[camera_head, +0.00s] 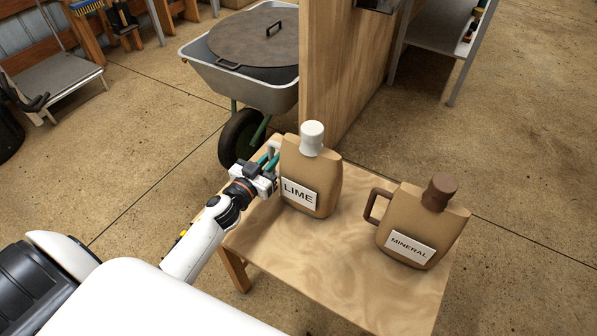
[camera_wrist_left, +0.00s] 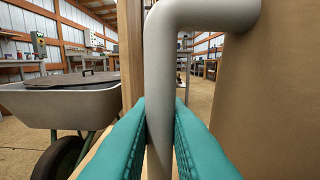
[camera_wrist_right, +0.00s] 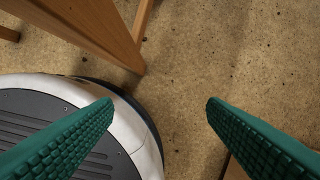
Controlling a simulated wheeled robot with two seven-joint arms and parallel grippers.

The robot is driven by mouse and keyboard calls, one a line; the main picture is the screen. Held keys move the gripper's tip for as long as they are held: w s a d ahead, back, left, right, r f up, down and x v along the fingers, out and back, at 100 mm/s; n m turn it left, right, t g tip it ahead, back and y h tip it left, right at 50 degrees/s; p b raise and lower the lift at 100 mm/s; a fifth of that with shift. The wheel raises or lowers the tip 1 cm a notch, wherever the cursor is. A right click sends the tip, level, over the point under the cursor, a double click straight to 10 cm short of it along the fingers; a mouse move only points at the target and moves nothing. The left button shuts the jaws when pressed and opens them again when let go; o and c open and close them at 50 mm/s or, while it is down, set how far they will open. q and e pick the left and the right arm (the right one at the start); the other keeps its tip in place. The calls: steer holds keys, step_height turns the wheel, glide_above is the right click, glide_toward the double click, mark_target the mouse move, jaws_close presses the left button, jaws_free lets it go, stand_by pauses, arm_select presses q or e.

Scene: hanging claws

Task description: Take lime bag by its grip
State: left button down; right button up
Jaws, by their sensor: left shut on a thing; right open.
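The lime bag (camera_head: 312,172) is tan with a white cap and a LIME label. It stands upright on the wooden table (camera_head: 290,255). Its pale grip (camera_wrist_left: 160,75) is a bent bar on the bag's left side; the bag's tan side (camera_wrist_left: 275,85) fills the right of the left wrist view. My left gripper (camera_head: 270,160) is shut on the grip, its teal fingers (camera_wrist_left: 160,130) on both sides of the upright bar. My right gripper (camera_wrist_right: 160,105) is open and empty, over the floor near my base.
A tan mineral bag (camera_head: 420,225) with a brown cap and brown grip stands right of the lime bag on the table. A wooden panel (camera_head: 340,75) rises behind the table. A wheelbarrow (camera_head: 240,80) with a dark lid stands behind left. Bare table lies in front.

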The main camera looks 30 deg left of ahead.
arm_select(q)
steer(key=shift+r, duration=0.35)
